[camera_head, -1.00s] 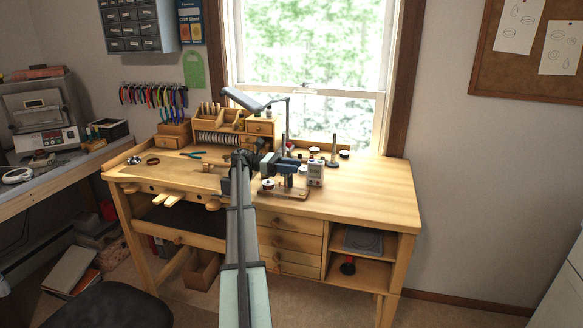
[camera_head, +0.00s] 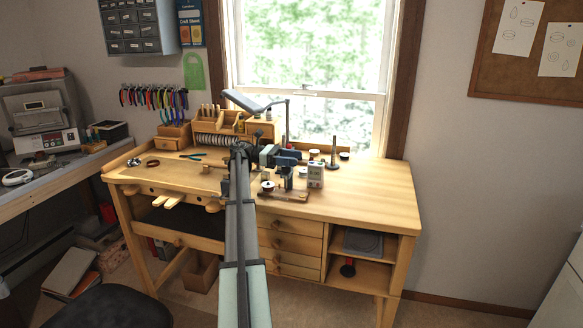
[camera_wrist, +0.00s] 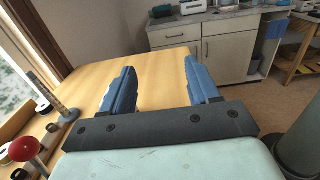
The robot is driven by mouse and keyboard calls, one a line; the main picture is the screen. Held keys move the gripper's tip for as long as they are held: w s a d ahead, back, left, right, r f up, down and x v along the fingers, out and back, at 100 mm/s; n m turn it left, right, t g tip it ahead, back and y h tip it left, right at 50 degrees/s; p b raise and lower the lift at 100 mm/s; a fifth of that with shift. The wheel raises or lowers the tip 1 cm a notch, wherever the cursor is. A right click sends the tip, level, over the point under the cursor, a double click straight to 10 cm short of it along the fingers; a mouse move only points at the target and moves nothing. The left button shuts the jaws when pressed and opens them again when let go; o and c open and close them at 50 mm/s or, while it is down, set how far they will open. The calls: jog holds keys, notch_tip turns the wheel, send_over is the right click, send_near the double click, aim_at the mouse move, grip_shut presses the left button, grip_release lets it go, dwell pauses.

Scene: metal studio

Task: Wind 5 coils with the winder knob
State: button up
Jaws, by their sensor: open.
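My gripper (camera_head: 294,157) is above the winder (camera_head: 286,184) on the bench and hides part of it in the head view. In the wrist view its two blue fingers (camera_wrist: 158,82) are wide apart with nothing between them. A red ball knob (camera_wrist: 22,150) on a metal rod shows at the lower left of the wrist view, outside the fingers; it looks like the winder knob. I cannot make out that knob in the head view. A small light counter box (camera_head: 315,176) stands at the winder's right.
A metal post on a round base (camera_head: 333,153) stands behind and right of the winder; it also shows in the wrist view (camera_wrist: 64,103). Small spools (camera_head: 344,156) are near it. A lamp (camera_head: 240,101) and wooden organizer (camera_head: 215,122) are behind. The bench's right side (camera_head: 375,188) is clear.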

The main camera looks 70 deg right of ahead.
notch_tip(320, 180, up, 6)
dwell(0.4)
jog(key=shift+w, duration=0.2)
jog(key=s+a+f+n+t+h, duration=0.2)
jog(key=a+f+n+h, duration=0.25)
jog(key=a, duration=0.35)
jog(key=s+a+f+n+t+h, duration=0.1)
jog(key=a+f+n+h, duration=0.2)
jog(key=a+f+h, duration=0.3)
jog(key=w+d+n+t+h, duration=0.3)
jog(key=w+n+t+h, duration=0.4)
jog(key=t, duration=0.3)
jog(key=shift+y, duration=0.35)
jog(key=x, duration=1.3)
jog(key=shift+w+d+r, duration=0.2)
jog(key=shift+w+r, duration=0.1)
jog(key=shift+r, duration=0.05)
